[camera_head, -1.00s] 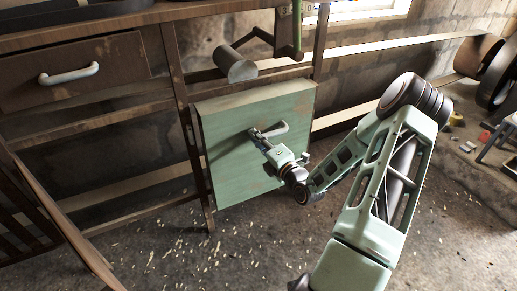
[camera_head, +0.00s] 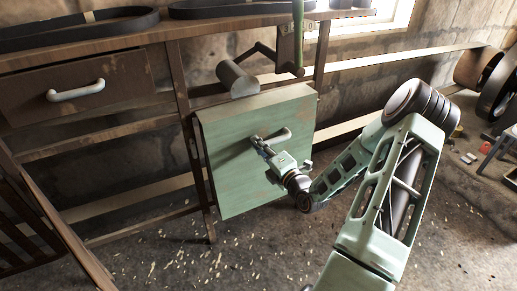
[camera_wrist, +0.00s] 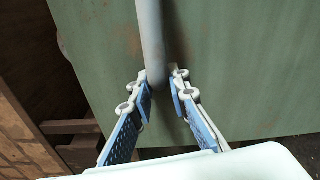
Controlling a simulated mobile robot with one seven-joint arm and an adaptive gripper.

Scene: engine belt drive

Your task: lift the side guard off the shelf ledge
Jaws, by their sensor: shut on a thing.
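The side guard (camera_head: 232,190) is a flat green, worn panel with a boxy upper edge. It hangs nearly upright at the front of the wooden shelf frame, slightly tilted in the picture. A pale bar handle (camera_head: 281,135) stands out from its face. My gripper (camera_head: 261,144) is at the left end of this handle. In the wrist view, the blue-padded fingers of my gripper (camera_wrist: 162,88) close around the lower end of the grey handle (camera_wrist: 150,40), in front of the green face (camera_wrist: 245,65). The guard's back and any contact with the ledge are hidden.
A grey cylinder on a crank arm (camera_head: 238,79) sits just above the guard's top edge. A shelf post (camera_head: 182,85) stands close at its left. A drawer (camera_head: 110,82) is farther left. The floor (camera_head: 270,245) in front is open, with scattered chips.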

